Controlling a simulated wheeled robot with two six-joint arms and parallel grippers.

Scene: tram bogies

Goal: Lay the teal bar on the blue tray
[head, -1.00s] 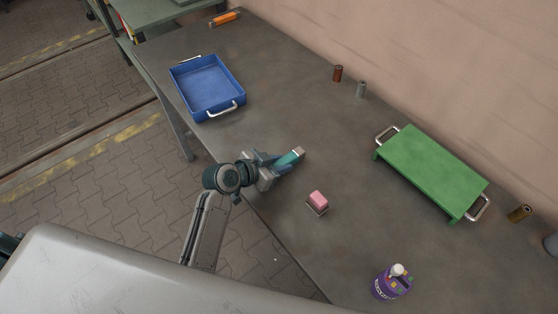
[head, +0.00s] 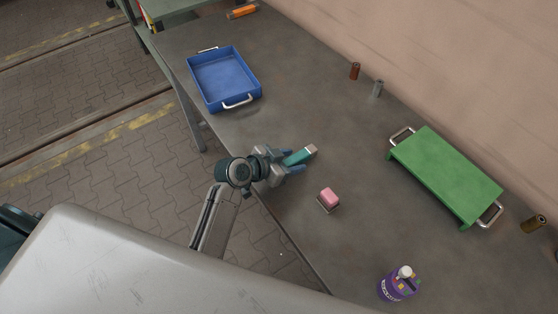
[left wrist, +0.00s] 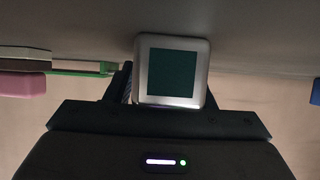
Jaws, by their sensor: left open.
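The teal bar (head: 299,157) has a pale metal end and lies on the grey table near its front edge. My left gripper (head: 290,161) is open, with its fingers on either side of the bar. In the left wrist view, a dark teal square face in a silver frame (left wrist: 171,72), seemingly the bar's end, stands close between the fingers. Whether the fingers touch it I cannot tell. The blue tray (head: 253,78) is empty, with metal handles, at the far left of the table. My right gripper is not in view.
A pink block (head: 329,196) sits right of the gripper. An orange item (head: 243,11) lies at the far end. Table between gripper and blue tray is clear.

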